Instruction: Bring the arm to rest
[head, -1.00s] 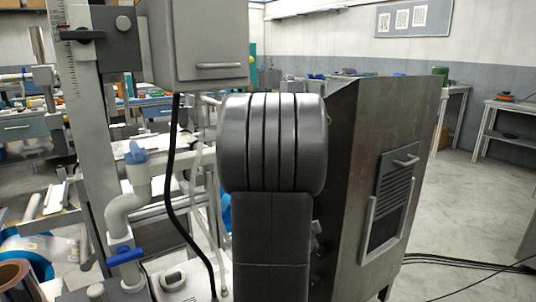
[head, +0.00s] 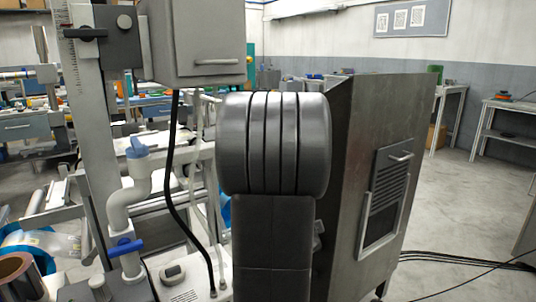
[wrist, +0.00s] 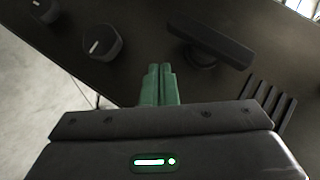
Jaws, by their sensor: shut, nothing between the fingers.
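My gripper (wrist: 158,70) shows in the wrist view with its two green fingers side by side, shut and empty. It points toward a dark panel (wrist: 150,55) with two round knobs (wrist: 101,42) and a bar handle (wrist: 209,40). I cannot tell whether the fingertips touch the panel. In the head view my dark arm link stands upright in the middle, and my gripper is hidden there.
A tall metal cabinet (head: 420,120) with a vented panel stands right of my arm. A grey box (head: 200,40) on a column, white pipes (head: 130,195) and a black cable (head: 172,190) are on the left. Cables (head: 470,260) lie on open floor (head: 470,190) at right.

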